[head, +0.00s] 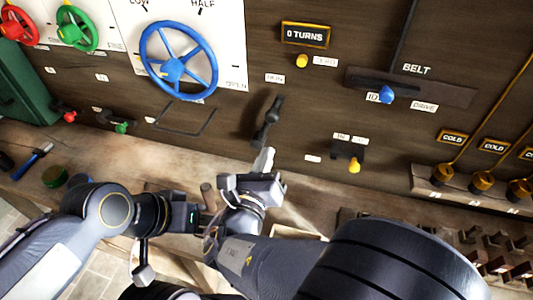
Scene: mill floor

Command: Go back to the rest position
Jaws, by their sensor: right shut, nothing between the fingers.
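My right gripper (263,160) is in the middle of the head view, with its pale fingertips together and empty. It is just below a black lever (268,122) on the dark wooden panel; I cannot tell whether they touch. My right arm comes in from the lower right and crosses the front of the bench. My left gripper (205,218) is to the left of the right wrist, at the end of the arm from the lower left. Its fingers are hidden or merge with the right wrist, so their opening cannot be made out. The two wrists overlap in the picture.
The panel (330,100) carries a blue handwheel (178,60), green (77,28) and red wheels, a blue-knobbed belt lever (386,94) and a yellow-knobbed lever (354,165). The wooden bench (110,160) holds a blue-handled tool (32,161) and green tin (54,176).

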